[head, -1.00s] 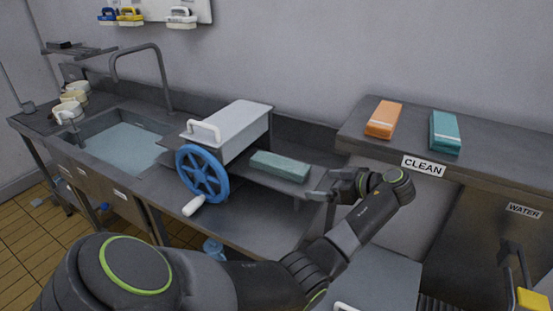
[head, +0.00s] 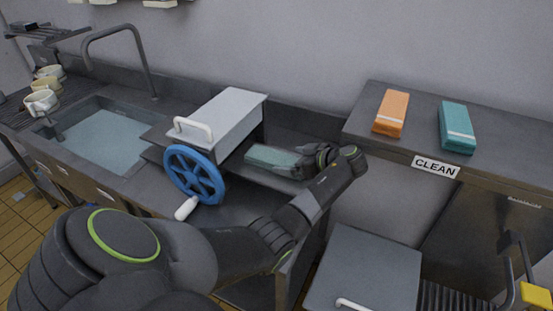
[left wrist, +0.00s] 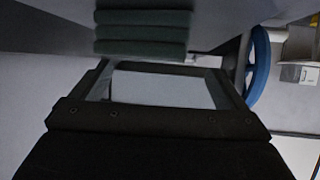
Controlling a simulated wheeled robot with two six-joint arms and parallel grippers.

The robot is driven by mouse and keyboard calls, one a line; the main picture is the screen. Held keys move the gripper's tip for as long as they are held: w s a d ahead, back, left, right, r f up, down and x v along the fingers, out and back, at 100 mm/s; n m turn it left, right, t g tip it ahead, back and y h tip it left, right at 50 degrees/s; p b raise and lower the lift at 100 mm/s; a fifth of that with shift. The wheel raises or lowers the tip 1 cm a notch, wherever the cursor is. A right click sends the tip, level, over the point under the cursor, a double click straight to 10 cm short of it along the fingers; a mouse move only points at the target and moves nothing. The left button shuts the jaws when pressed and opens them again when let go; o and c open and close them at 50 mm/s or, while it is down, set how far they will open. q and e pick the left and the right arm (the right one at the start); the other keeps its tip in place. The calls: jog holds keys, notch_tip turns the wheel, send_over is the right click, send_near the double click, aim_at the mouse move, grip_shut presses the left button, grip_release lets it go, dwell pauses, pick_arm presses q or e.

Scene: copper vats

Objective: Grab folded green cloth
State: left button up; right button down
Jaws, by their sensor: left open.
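A folded green cloth (head: 268,157) lies on the flat outlet of a boxy wringer with a blue wheel. In the left wrist view its stacked folded layers (left wrist: 143,34) show at the top, just beyond the fingers. My left gripper (head: 303,162) is open at the cloth's right end and covers part of that end in the head view. In the left wrist view the open jaws (left wrist: 160,68) have the cloth ahead of them; I cannot tell whether they touch it. My right gripper is not in view.
The wringer (head: 225,118) with its blue wheel (head: 193,175) stands left of the cloth. A sink (head: 105,140) and mugs (head: 42,102) are farther left. An orange pack (head: 391,112) and a banded teal pack (head: 457,127) lie on the counter labelled CLEAN (head: 436,167).

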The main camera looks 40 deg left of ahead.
aim_at(278, 158)
pick_arm(q)
jog(key=x, duration=0.1)
jog(key=p+x, duration=0.2)
jog(key=x, duration=0.1)
jog(key=shift+s+a+r, duration=0.1)
jog(key=shift+a+r, duration=0.1)
jog(key=shift+r, duration=0.1)
jog(key=shift+a+f, duration=0.25)
jog(key=shift+a, duration=0.05)
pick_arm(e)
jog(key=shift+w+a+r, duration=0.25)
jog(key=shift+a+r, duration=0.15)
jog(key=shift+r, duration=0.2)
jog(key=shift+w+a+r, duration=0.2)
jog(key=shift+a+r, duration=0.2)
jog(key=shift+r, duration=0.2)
pick_arm(q)
jog(key=shift+d, duration=0.1)
jog(key=shift+c, duration=0.3)
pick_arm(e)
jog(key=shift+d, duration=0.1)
pick_arm(q)
jog(key=c, duration=1.1)
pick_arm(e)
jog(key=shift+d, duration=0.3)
pick_arm(q)
jog(key=shift+r, duration=0.15)
jog(key=shift+c, duration=0.2)
